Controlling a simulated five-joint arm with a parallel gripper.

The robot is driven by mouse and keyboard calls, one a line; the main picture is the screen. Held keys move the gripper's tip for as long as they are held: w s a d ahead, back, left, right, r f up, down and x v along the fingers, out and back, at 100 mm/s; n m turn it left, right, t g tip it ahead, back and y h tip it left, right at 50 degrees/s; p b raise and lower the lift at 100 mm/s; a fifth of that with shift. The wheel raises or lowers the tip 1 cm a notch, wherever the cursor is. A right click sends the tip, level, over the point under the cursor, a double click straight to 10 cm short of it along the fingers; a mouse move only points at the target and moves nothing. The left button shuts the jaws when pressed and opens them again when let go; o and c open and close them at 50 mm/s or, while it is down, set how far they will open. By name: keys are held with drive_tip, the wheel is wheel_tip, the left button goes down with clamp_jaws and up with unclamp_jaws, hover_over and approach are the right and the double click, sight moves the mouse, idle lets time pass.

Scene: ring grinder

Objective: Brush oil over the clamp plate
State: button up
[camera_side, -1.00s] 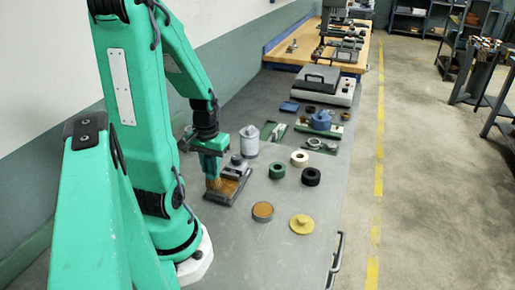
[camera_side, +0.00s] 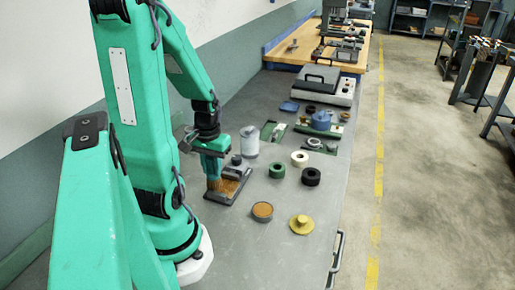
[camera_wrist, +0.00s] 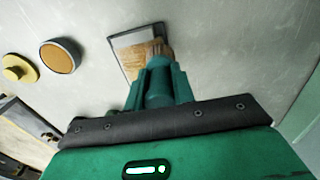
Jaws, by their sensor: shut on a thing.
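My gripper (camera_side: 212,166) is shut on a brush with tan bristles (camera_side: 214,185) pointing down. The brush also shows in the wrist view (camera_wrist: 157,48), between my gripper's green fingers (camera_wrist: 160,82). The clamp plate (camera_side: 231,188) is a flat, dark-edged rectangle with a tan, partly shiny face. In the wrist view the plate (camera_wrist: 126,42) lies just beyond the fingers. The bristle tips are at the plate's face, over one side of it, and appear to touch it. The bristles and my gripper hide part of the plate.
A round dish with brown contents (camera_side: 262,211) and a yellow knobbed disc (camera_side: 301,224) lie to the right. A grey canister (camera_side: 250,141) stands close behind my gripper.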

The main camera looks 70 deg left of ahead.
drive_tip(key=shift+s+a, duration=0.3)
drive_tip(key=shift+s, duration=0.05)
drive_tip(key=shift+a+r, duration=0.1)
drive_tip(key=shift+r, duration=3.9)
drive_tip(key=shift+w+r+m, duration=0.2)
drive_tip(key=shift+w+m, duration=0.1)
drive_tip(key=shift+w, duration=0.45)
drive_tip(key=w+d+r+m, duration=0.2)
drive_tip(key=w+d+m, duration=0.2)
drive_tip(key=w+d, duration=0.6)
drive_tip(key=w+d+r+m, duration=0.2)
drive_tip(key=w+d+m, duration=0.2)
drive_tip(key=w+d, duration=0.5)
drive_tip(key=w, duration=0.5)
drive_tip(key=shift+w+d+r, duration=0.15)
drive_tip(key=shift+d, duration=0.25)
